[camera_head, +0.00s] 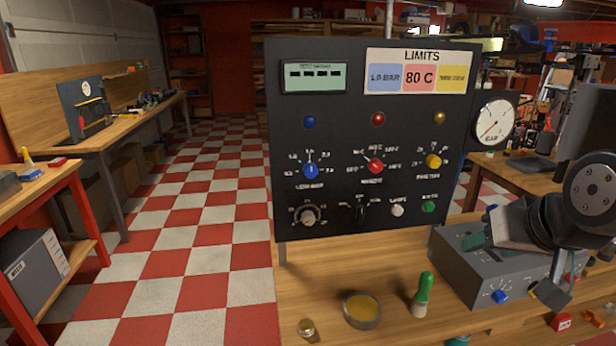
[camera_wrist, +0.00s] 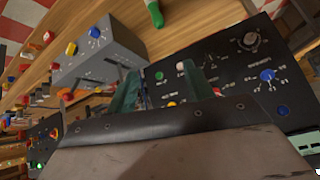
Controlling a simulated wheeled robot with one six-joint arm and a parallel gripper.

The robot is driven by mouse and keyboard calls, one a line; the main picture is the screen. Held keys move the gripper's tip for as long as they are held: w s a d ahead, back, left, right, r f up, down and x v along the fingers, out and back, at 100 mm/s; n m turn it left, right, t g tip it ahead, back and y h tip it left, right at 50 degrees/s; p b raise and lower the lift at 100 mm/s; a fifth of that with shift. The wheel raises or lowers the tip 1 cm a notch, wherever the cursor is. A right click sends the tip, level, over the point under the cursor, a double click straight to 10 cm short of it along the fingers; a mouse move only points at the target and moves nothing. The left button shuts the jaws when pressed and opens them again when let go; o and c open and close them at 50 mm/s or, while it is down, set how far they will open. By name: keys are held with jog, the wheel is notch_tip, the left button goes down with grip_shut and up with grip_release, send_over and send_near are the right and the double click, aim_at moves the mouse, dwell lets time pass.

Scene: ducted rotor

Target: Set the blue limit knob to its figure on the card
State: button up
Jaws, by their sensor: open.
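The blue limit knob (camera_head: 310,171) is on the left of the black panel (camera_head: 345,215), below a blue lamp (camera_head: 309,122). Its white mark points about straight up; the small figures around it are hard to read. It also shows at the right of the wrist view (camera_wrist: 267,75). The LIMITS card (camera_head: 419,72) is at the panel's top right; its blue patch (camera_head: 384,77) appears to read 1.0 BAR. My gripper (camera_head: 473,240) is right of the panel over a grey box. In the wrist view its fingers (camera_wrist: 160,90) are apart and empty, away from the knob.
Red (camera_head: 375,166) and yellow (camera_head: 433,161) knobs share the panel, with a grey knob (camera_head: 307,214) and white and green buttons below. A green-handled tool (camera_head: 422,295) and a round dish (camera_head: 361,310) stand on the bench in front. The grey box (camera_head: 490,285) has its own blue knob.

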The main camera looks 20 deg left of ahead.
jog(key=w+a+t+y, duration=0.1)
jog(key=w+a, duration=0.2)
jog(key=a, duration=0.3)
jog(key=w+a+n+t+y, duration=0.1)
jog(key=w+a+t, duration=0.15)
jog(key=a, duration=0.35)
jog(key=w+a+t+y, duration=0.1)
jog(key=w+a+y, duration=0.15)
jog(key=a, duration=0.35)
jog(key=t+y, duration=0.1)
jog(key=t, duration=0.3)
send_near(311, 173)
jog(key=w, duration=0.1)
jog(key=x, duration=0.7)
jog(key=shift+w+a, duration=0.1)
jog(key=shift+a, duration=0.2)
jog(key=shift+c, duration=0.3)
jog(key=c, duration=0.9)
